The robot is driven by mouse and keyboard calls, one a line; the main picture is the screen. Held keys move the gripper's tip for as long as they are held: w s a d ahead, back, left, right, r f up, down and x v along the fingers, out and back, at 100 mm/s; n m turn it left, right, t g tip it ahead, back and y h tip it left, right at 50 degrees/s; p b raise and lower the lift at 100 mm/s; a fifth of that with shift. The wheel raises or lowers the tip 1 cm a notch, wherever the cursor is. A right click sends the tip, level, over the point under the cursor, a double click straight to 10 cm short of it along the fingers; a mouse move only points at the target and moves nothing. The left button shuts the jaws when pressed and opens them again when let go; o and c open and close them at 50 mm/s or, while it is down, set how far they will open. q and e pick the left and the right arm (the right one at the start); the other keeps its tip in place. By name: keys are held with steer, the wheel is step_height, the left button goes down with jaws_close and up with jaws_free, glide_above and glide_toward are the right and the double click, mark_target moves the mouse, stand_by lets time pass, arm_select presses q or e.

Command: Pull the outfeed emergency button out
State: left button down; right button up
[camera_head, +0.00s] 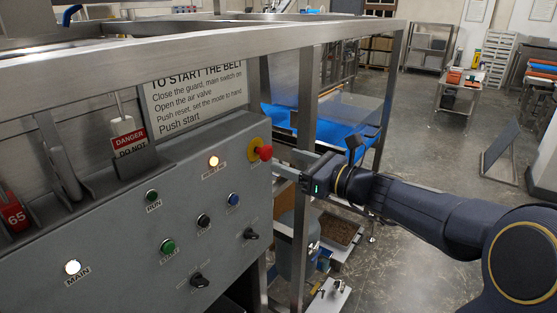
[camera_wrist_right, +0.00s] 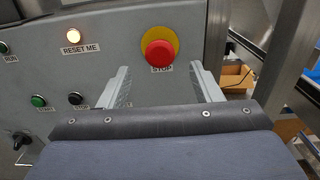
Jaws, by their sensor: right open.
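A red mushroom-shaped emergency button (camera_head: 265,152) on a yellow disc sits near the right end of the grey control panel (camera_head: 120,225). My right gripper (camera_head: 280,171) is beside the panel, just below and right of the button. In the wrist view its open fingers (camera_wrist_right: 160,72) stand left and right of the button's line, with their tips a little below it. Nothing is between them. Whether the button is pressed in cannot be told. My left gripper is not in view.
A lit RESET ME lamp (camera_head: 214,161), several small buttons and two black knobs share the panel. A blue conveyor belt (camera_head: 330,128) lies beyond.

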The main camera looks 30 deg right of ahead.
steer(key=v, duration=0.2)
steer(key=shift+s+d, duration=0.1)
steer(key=shift+s, duration=0.2)
steer(key=s+a+f+n+g+y, duration=0.1)
steer(key=s+a+f+n+g, duration=0.25)
steer(key=a+n, duration=0.35)
steer(key=s+a+f+n+g+y, duration=0.1)
steer(key=s+a+f+n+g, duration=0.2)
steer(key=s+a+n, duration=0.3)
steer(key=s+a+f+n+g+h, duration=0.2)
steer(key=s+f+n+g+h, duration=0.2)
steer(key=s+f+n, duration=0.7)
steer(key=n+h, duration=0.1)
steer(key=n, duration=0.4)
steer(key=shift+f+n, duration=0.3)
steer(key=shift+n, duration=0.1)
steer(key=shift+a+g, duration=0.1)
steer(key=shift+g, duration=0.15)
steer(key=shift+c, duration=0.5)
